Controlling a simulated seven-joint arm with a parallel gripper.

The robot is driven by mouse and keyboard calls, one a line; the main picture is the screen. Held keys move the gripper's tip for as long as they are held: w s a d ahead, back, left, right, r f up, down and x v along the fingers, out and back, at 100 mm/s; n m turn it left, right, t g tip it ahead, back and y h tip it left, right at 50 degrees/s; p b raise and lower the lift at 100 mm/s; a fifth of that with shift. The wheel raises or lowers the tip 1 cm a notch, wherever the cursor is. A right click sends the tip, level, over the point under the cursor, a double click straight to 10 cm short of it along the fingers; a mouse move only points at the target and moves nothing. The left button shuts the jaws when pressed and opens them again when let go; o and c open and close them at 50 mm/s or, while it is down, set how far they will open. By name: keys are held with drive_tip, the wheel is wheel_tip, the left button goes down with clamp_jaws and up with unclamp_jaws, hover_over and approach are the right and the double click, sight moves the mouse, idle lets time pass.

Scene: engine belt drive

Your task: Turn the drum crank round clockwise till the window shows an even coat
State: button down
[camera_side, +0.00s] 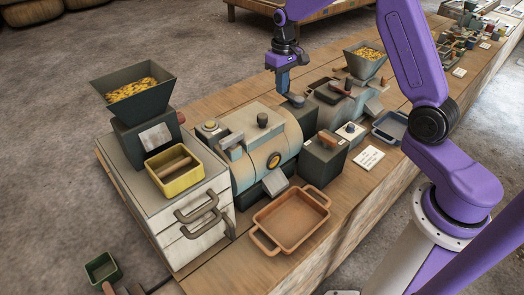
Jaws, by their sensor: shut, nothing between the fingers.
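A pale teal drum machine (266,140) stands on the bench in the middle, with a round amber window (274,160) in its front. The window is too small here to show the coat inside. A dark box (322,158) with a brown handle (329,140) stands just right of the drum; I cannot tell whether this handle is the drum crank. My gripper (293,99) points down, shut and empty, behind and above the drum's right end. It appears apart from the brown handle.
A hopper (134,92) of yellow bits and a yellow tray (175,170) stand on a white drawer unit at left. An orange two-handled tray (291,219) lies in front. A second machine (330,105) with a hopper stands behind right. A white card (368,158) lies at right.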

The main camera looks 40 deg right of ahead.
drive_tip(key=d, duration=0.4)
drive_tip(key=s+d, duration=0.1)
drive_tip(key=d, duration=0.1)
drive_tip(key=shift+d, duration=0.2)
drive_tip(key=s, duration=0.4)
drive_tip(key=s+d, duration=0.1)
drive_tip(key=s, duration=0.1)
drive_tip(key=shift+s, duration=0.3)
